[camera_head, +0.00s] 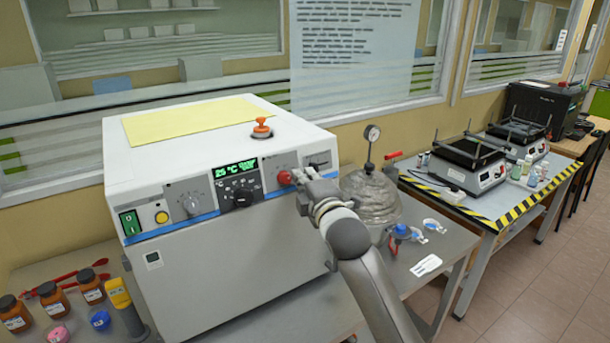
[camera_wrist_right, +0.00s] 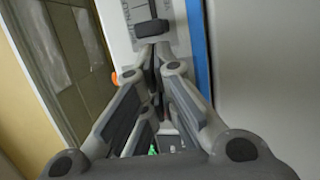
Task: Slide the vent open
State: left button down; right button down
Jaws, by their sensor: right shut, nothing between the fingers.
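The vent slider is a dark knob (camera_wrist_right: 153,28) on a marked scale in the right wrist view. In the head view the slider (camera_head: 319,162) sits at the right end of the white oven's (camera_head: 235,270) front panel. My right gripper (camera_head: 305,177) is in front of the panel, just below and left of the slider. In the right wrist view its fingers (camera_wrist_right: 153,65) are shut and empty, with the tips close to the knob. I cannot tell whether they touch it. My left gripper is not in view.
A red knob (camera_head: 285,177) is immediately left of my right gripper. A glass desiccator (camera_head: 371,197) with a gauge stands right of the oven. Brown bottles (camera_head: 53,299) and a yellow handheld device (camera_head: 118,293) stand at the lower left. An orange-topped thermometer (camera_head: 262,128) stands on the oven.

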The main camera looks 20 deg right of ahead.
jog(key=shift+d, duration=0.15)
jog(key=d+p, duration=0.1)
jog(key=d, duration=0.1)
jog(key=w+d, duration=0.1)
jog(key=d, duration=0.1)
jog(key=shift+w+d+p, duration=0.2)
jog(key=shift+d+p, duration=0.15)
jog(key=shift+d, duration=0.1)
dwell(0.4)
